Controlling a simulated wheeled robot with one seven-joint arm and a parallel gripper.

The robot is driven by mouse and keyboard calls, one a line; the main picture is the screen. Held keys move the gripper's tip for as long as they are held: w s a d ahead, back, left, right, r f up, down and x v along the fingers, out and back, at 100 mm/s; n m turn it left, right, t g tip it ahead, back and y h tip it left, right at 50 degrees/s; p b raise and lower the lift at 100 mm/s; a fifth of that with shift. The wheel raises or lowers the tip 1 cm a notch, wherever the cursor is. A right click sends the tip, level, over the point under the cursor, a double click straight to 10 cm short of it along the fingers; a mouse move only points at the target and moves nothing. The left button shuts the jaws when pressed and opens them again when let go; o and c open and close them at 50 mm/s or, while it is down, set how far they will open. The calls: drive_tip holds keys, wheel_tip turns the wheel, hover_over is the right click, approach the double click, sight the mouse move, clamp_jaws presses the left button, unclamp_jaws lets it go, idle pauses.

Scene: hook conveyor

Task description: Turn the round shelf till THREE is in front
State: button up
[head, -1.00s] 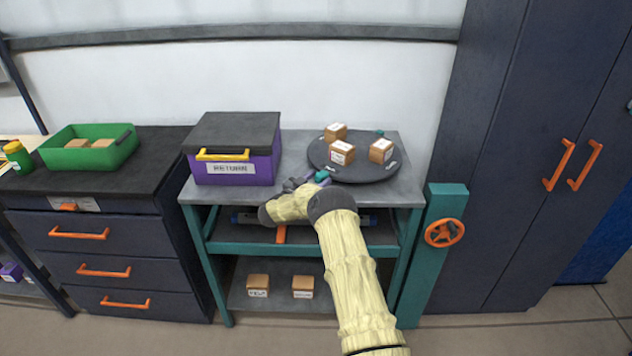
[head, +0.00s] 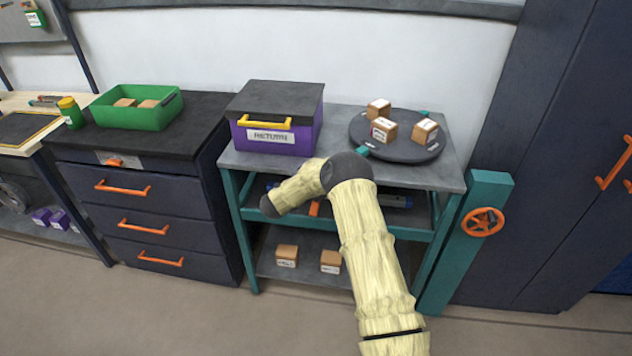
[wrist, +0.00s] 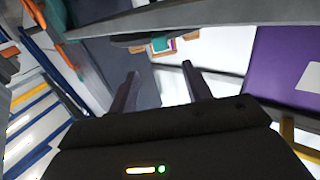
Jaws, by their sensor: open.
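The round shelf (head: 402,153) is a dark disc on the grey tabletop, with teal knobs at its rim, one at front left (head: 362,152). It carries three brown boxes: back left (head: 378,108), front left (head: 384,131) and right (head: 424,131). Small white labels show on boxes and disc, but I cannot read them, so I cannot tell where THREE is. My gripper (wrist: 163,88) is open with nothing between its fingers in the wrist view. In the head view its fingers do not show; my bent arm ends left of the shelf, by the bench front.
A purple RETURN box (head: 274,125) stands left of the round shelf. A grey tabletop edge (head: 340,175) borders my arm. A teal post with an orange handwheel (head: 483,222) is at right. A green bin (head: 138,108) sits on the drawer cabinet.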

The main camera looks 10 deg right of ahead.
drive_tip(key=v, duration=0.5)
drive_tip(key=shift+s+a, duration=0.1)
drive_tip(key=shift+r, duration=0.1)
drive_tip(key=c, duration=0.5)
drive_tip(key=w+a+r+n+t+y, duration=0.2)
drive_tip(key=r+t+y, duration=0.1)
drive_tip(key=shift+w+r+t, duration=0.2)
drive_tip(key=shift+w+t, duration=0.1)
drive_tip(key=shift+w, duration=0.1)
clamp_jaws()
drive_tip(key=s+a+r+n+t+y, duration=0.1)
drive_tip(key=s+a+r+n+y, duration=0.2)
drive_tip(key=a+r+n+y, duration=0.55)
drive_tip(key=s+d+f+g+y, duration=0.1)
drive_tip(key=s+d+f+g, duration=0.1)
drive_tip(key=s, duration=0.9)
drive_tip(key=s+d+f+n+g+y, duration=0.1)
drive_tip(key=s+g, duration=0.4)
drive_tip(key=s, duration=0.6)
drive_tip(key=s+d+f+g+y, duration=0.2)
drive_tip(key=s+d+f+g, duration=0.1)
drive_tip(key=s, duration=0.9)
drive_tip(key=shift+d+f+n+g, duration=0.25)
drive_tip(key=shift+d+n+g, duration=0.15)
drive_tip(key=shift+d, duration=0.5)
